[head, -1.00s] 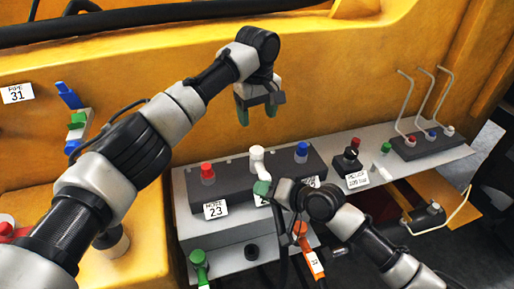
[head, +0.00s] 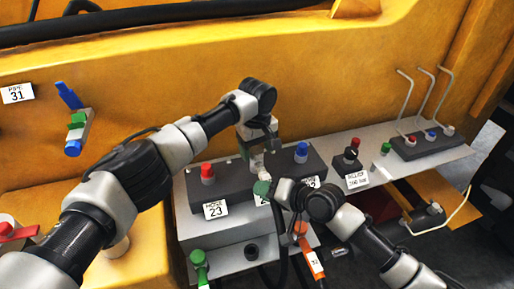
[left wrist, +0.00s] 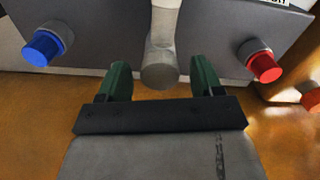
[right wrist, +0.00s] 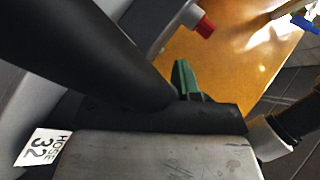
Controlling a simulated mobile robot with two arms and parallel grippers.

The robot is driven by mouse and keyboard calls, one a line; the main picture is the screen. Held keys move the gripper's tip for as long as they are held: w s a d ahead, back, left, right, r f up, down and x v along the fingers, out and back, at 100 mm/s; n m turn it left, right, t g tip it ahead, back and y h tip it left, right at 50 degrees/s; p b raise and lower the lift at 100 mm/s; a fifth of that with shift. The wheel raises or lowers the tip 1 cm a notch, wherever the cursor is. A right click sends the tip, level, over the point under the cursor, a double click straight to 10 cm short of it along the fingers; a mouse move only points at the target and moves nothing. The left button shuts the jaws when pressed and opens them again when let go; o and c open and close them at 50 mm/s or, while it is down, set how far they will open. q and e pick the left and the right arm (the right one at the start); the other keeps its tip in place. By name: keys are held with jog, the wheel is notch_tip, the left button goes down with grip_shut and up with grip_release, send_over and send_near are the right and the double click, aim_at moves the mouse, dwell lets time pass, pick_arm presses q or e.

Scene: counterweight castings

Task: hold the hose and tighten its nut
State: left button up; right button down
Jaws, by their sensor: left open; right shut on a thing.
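A grey cylindrical fitting end (left wrist: 160,72), which looks like the hose's nut, stands between my left gripper's green fingers in the left wrist view. My left gripper (left wrist: 162,80) is open, with a gap on each side of it. In the head view my left gripper (head: 258,148) is over the middle of the dark port block (head: 236,180). My right gripper (head: 262,188) is just below and in front of it, shut on the black hose. The hose (right wrist: 90,45) crosses the right wrist view and hides most of the fingers; one green finger shows.
A red cap (head: 208,173) and a blue cap (head: 301,151) flank the middle port. An orange handle (head: 312,262) and a green fitting (head: 199,262) are below. The relief valve (head: 350,155) and lever block (head: 420,145) stand right. The yellow wall is close behind.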

pick_arm(q)
jog(key=c, duration=0.9)
jog(key=m, duration=0.4)
jog(key=shift+m, duration=0.3)
jog(key=m, duration=0.4)
jog(key=shift+m, duration=0.3)
jog(key=m, duration=0.3)
jog(key=shift+a+m, duration=0.1)
jog(key=shift+m, duration=0.2)
jog(key=m, duration=0.3)
jog(key=shift+r+m, duration=0.1)
jog(key=shift+m, duration=0.2)
jog(key=m, duration=0.6)
jog(key=shift+w+a+m, duration=0.1)
jog(key=shift+w+m, duration=0.05)
jog(key=shift+m, duration=0.25)
pick_arm(e)
jog(key=shift+f, duration=0.1)
